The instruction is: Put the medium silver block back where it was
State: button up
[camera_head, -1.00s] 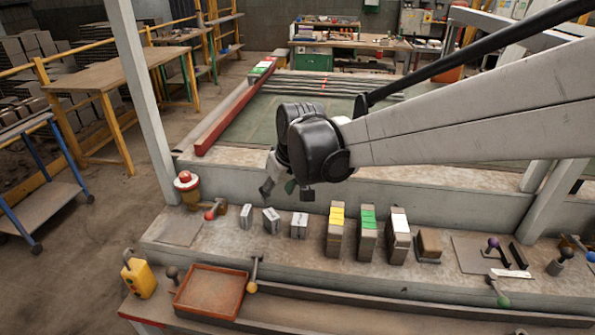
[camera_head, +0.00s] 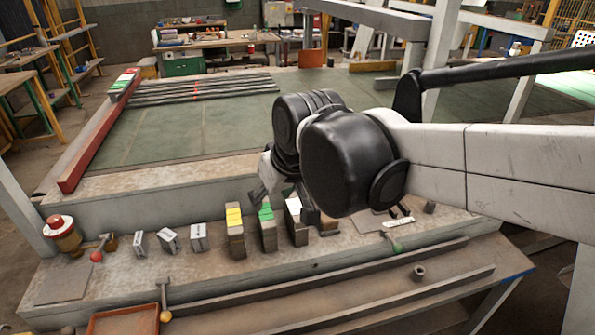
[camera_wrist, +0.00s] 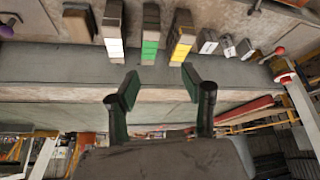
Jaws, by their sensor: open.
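Three small silver blocks stand in a row on the ledge in the head view: a left one (camera_head: 139,241), a middle one (camera_head: 168,240) turned askew, and a right one (camera_head: 198,237). They also show at the upper right of the wrist view, where the middle one (camera_wrist: 227,46) sits between the other two. I cannot tell for sure which is the medium one. My gripper (camera_wrist: 160,85) is open with nothing between its fingers. In the head view its fingers hang above and behind the colour-topped stacks, to the right of the silver blocks.
Stacks topped yellow (camera_head: 233,216), green (camera_head: 266,213) and white (camera_head: 293,207) stand right of the silver blocks. A red-topped beacon (camera_head: 61,232) and a red-knobbed lever (camera_head: 97,256) are at left. A rust-coloured tray (camera_head: 122,321) lies in front. A brown block (camera_wrist: 77,21) shows in the wrist view.

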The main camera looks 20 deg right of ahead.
jog(key=s+d+f+m+t+h, duration=0.1)
jog(key=s+d+f+m, duration=0.1)
jog(key=s+d, duration=0.9)
jog(key=shift+s+d+f+m+h, duration=0.25)
jog(key=shift+f+m+h, duration=0.15)
jog(key=shift+m, duration=0.5)
jog(key=shift+f, duration=0.15)
